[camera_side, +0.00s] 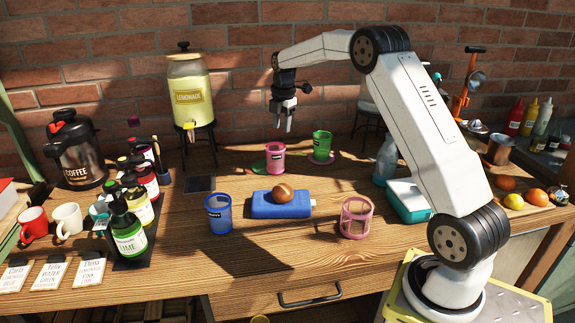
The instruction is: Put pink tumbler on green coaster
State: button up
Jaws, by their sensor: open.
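The pink tumbler (275,158) stands upright at the back of the table, with a dark label on its side. The green coaster (258,166) shows as a thin rim to the left of the tumbler's base; the tumbler appears to stand on it, toward its right side. My gripper (283,129) is open and empty, pointing down above the pink tumbler, with its fingertips apart from the rim.
A green tumbler (322,145) stands close on the right, on a pink coaster (312,159). In front are a blue tumbler (218,214), a blue box (270,207) with a brown round object (283,192) on it, and a pink openwork holder (356,218). A lemonade dispenser (190,88) stands left.

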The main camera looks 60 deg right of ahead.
jog(key=s+a+f+m+t, duration=0.1)
jog(key=s+a+f+m, duration=0.2)
jog(key=s+a+m, duration=0.5)
jog(key=s+a+f+m+t, duration=0.1)
jog(key=s+a+f+m, duration=0.3)
jog(key=s+a+m, duration=0.5)
jog(key=s+a, duration=0.6)
jog(key=a, duration=0.3)
jog(key=shift+a+f, duration=0.15)
jog(key=shift+f, duration=0.1)
